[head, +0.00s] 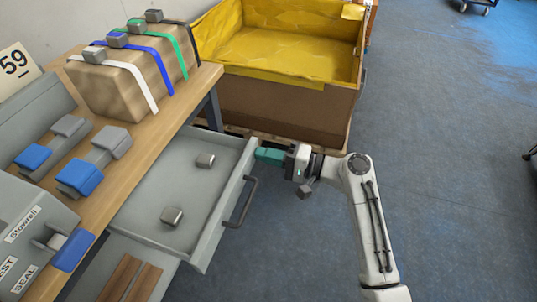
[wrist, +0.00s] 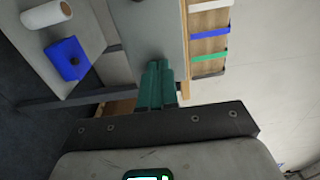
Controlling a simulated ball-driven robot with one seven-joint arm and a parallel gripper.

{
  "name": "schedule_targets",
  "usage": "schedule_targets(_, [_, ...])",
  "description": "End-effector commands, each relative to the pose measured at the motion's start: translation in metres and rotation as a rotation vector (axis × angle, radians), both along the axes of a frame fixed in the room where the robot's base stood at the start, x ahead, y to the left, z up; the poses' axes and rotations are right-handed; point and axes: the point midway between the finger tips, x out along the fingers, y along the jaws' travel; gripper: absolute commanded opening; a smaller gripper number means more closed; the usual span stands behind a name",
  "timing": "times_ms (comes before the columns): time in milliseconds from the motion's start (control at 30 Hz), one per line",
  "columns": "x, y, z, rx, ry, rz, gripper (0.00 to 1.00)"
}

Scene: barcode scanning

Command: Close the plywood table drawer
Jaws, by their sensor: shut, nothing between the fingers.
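The grey table drawer (head: 185,185) stands pulled out from under the plywood tabletop (head: 125,165) in the head view. Its front panel carries a dark bar handle (head: 240,203). The wrist view shows the teal fingers (wrist: 157,82) together, overlapping the edge of a grey panel.
A large crate with yellow lining (head: 285,105) stands behind the drawer, close to my gripper. A strapped cardboard box (head: 115,90), blue-ended grey tools (head: 90,165) and a grey machine (head: 30,225) sit on the table.

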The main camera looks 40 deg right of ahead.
Motion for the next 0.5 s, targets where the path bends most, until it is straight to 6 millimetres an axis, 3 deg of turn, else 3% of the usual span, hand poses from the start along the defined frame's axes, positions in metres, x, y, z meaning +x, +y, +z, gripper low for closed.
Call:
schedule_targets(267, [0.037, 0.029, 0.001, -0.001, -0.002, 0.007, 0.0])
schedule_targets(500, [0.088, 0.065, 0.0, 0.0, -0.003, 0.007, 0.0])
